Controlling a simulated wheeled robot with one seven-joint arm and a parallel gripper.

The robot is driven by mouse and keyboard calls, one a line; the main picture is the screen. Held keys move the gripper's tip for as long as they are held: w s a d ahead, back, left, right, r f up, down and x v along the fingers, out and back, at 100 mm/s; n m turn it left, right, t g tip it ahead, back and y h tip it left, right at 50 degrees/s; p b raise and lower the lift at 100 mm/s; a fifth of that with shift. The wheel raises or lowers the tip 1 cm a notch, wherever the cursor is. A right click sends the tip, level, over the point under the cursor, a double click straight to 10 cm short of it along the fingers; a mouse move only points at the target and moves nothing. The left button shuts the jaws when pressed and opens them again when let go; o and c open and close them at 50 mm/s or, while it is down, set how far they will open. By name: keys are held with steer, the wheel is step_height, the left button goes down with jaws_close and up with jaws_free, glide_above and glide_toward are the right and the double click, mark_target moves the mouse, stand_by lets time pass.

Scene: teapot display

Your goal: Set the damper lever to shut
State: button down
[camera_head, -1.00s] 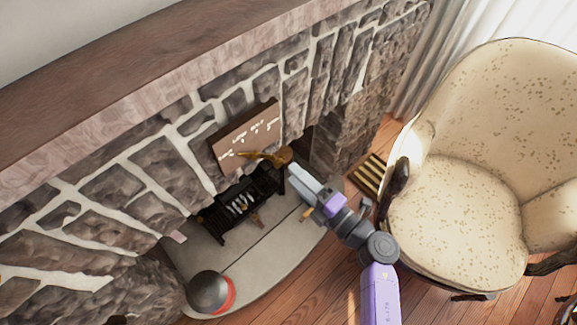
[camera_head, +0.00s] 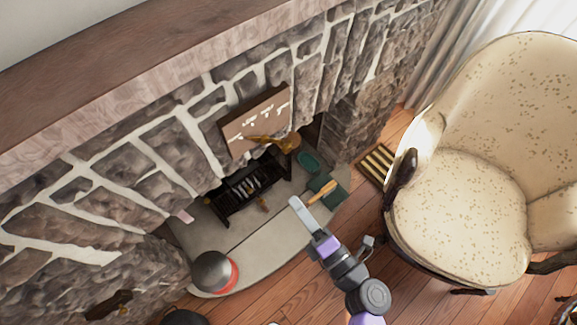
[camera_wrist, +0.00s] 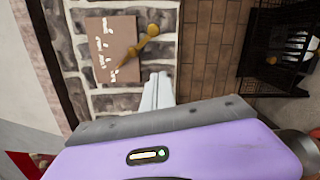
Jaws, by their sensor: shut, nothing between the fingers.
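The damper lever (camera_head: 268,139) is a brass-coloured handle in front of a brown plate (camera_head: 245,126) with white lettering, on the stone fireplace front. In the wrist view the lever (camera_wrist: 143,47) lies slanted across the right edge of the plate (camera_wrist: 112,50), its knob at the upper right. The lettering is too small to read. My gripper (camera_head: 296,203) is shut and empty, over the hearth, below and apart from the lever in the head view. In the wrist view its fingers (camera_wrist: 158,88) point toward the plate, just below the lever.
A black grate (camera_head: 247,190) stands in the firebox. A green dustpan with a wooden handle (camera_head: 322,190) lies on the hearth (camera_head: 235,259) near my gripper. A dark, red-rimmed round object (camera_head: 212,270) is at the hearth's left. An upholstered armchair (camera_head: 455,190) stands to the right.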

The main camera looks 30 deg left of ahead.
steer(key=w+a+r, duration=0.1)
steer(key=w+a, duration=0.7)
steer(key=shift+w, duration=0.2)
stand_by(0.3)
